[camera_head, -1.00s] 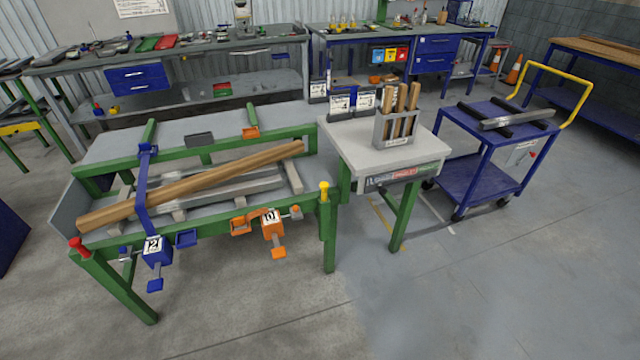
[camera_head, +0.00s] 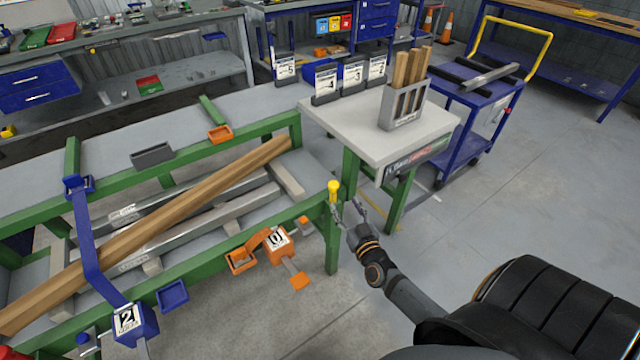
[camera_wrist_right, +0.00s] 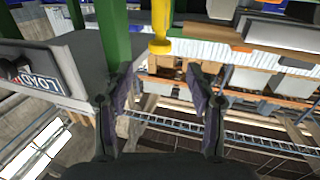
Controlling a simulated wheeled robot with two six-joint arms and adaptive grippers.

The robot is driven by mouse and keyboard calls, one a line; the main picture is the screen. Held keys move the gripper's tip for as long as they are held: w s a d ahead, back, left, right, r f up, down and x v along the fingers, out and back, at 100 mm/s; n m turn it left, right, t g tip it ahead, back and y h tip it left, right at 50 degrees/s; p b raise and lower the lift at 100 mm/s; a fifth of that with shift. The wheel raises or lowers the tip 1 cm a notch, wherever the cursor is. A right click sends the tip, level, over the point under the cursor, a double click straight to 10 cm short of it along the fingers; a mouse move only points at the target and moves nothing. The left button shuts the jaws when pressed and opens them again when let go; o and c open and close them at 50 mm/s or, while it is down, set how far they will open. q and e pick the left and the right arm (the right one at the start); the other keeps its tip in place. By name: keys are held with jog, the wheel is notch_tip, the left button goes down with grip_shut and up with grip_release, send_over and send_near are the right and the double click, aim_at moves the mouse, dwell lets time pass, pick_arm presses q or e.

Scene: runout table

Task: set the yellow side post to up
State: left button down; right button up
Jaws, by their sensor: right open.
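The yellow side post (camera_head: 334,190) stands at the near right corner of the green runout table (camera_head: 280,222), with a wider cap at its top. My right gripper (camera_head: 348,214) is just to the right of and below the post's cap. In the right wrist view the yellow post (camera_wrist_right: 160,25) hangs from the top edge, ahead of and roughly centred between the spread fingers of my right gripper (camera_wrist_right: 162,82). The fingers are open with nothing between them. I cannot tell whether they touch the post in the head view. My left gripper is not in view.
A long wooden beam (camera_head: 170,225) lies slanted across the table. The blue clamp 2 (camera_head: 134,325) and orange clamp 0 (camera_head: 278,245) hang on its front rail. A grey side table (camera_head: 345,130) with a holder of sticks (camera_head: 403,107) stands close behind the post.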

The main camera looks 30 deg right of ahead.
aim_at(336, 190)
jog(key=w, duration=0.3)
jog(key=shift+d+b, duration=0.3)
jog(key=w, duration=0.2)
jog(key=w+b, duration=0.1)
jog(key=w, duration=0.1)
jog(key=w+d, duration=0.1)
jog(key=w, duration=0.1)
jog(key=shift+w+f+b, duration=0.1)
jog(key=shift+f+b, duration=0.05)
jog(key=shift+b, duration=0.2)
jog(key=shift+w+d, duration=0.15)
jog(key=shift+w, duration=0.3)
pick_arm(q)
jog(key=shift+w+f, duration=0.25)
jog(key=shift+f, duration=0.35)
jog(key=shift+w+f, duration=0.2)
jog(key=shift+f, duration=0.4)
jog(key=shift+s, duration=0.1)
pick_arm(e)
jog(key=shift+c, duration=0.2)
jog(key=shift+c, duration=1.3)
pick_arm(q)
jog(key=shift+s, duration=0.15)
pick_arm(e)
grip_shut()
